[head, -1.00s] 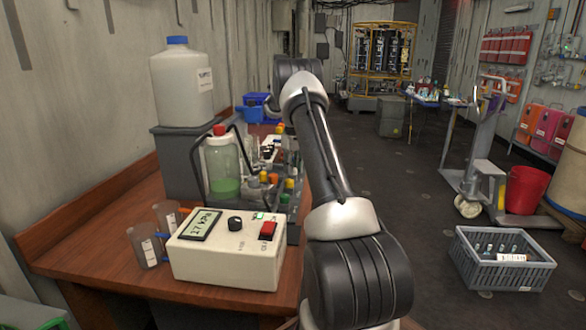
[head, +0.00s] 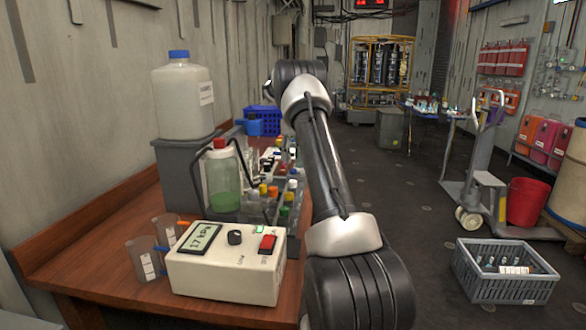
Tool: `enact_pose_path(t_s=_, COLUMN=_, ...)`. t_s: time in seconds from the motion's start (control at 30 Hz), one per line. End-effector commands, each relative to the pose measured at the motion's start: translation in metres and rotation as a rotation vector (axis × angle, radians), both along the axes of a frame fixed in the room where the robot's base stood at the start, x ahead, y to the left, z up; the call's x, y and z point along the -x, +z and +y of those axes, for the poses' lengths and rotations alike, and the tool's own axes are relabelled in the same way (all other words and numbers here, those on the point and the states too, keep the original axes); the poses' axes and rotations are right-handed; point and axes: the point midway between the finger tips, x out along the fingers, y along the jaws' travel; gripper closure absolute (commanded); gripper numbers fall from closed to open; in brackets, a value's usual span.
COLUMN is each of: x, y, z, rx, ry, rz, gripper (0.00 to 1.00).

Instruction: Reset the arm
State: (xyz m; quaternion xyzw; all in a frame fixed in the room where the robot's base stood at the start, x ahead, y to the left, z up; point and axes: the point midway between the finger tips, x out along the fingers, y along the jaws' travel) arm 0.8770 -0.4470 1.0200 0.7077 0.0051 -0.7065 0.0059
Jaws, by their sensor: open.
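My arm (head: 325,165) rises from the bottom middle of the head view and reaches up and away along the right edge of the wooden bench. Its far bend (head: 300,78) hides what lies beyond it. My gripper does not show in this view. Nothing held can be seen.
The wooden bench (head: 100,258) holds a beige gauge box (head: 225,262), a jar with green liquid (head: 222,178), beakers, small bottles and a large white jug (head: 183,98). On the right are a grey crate (head: 507,285), a pallet truck (head: 470,180) and a red bucket (head: 526,202). The middle floor is clear.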

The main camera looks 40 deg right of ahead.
Motion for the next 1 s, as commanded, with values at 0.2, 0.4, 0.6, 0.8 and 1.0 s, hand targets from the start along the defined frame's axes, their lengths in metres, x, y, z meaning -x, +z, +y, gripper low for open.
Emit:
enact_pose_path(t_s=0.2, x=0.000, y=0.013, z=0.000, rx=-0.001, ry=0.000, rz=0.001, gripper=0.49)
enact_pose_path(t_s=0.4, x=0.000, y=0.013, z=0.000, rx=0.000, ry=0.000, rz=0.001, gripper=0.49)
enact_pose_path(t_s=0.6, x=0.000, y=0.013, z=0.000, rx=0.000, ry=0.000, rz=0.001, gripper=0.49)
enact_pose_path(t_s=0.8, x=-0.004, y=0.013, z=-0.002, rx=0.007, ry=-0.043, rz=-0.014, gripper=0.49)
enact_pose_path(t_s=1.0, x=0.028, y=-0.037, z=0.013, rx=-0.019, ry=-0.167, rz=0.051, gripper=0.49)
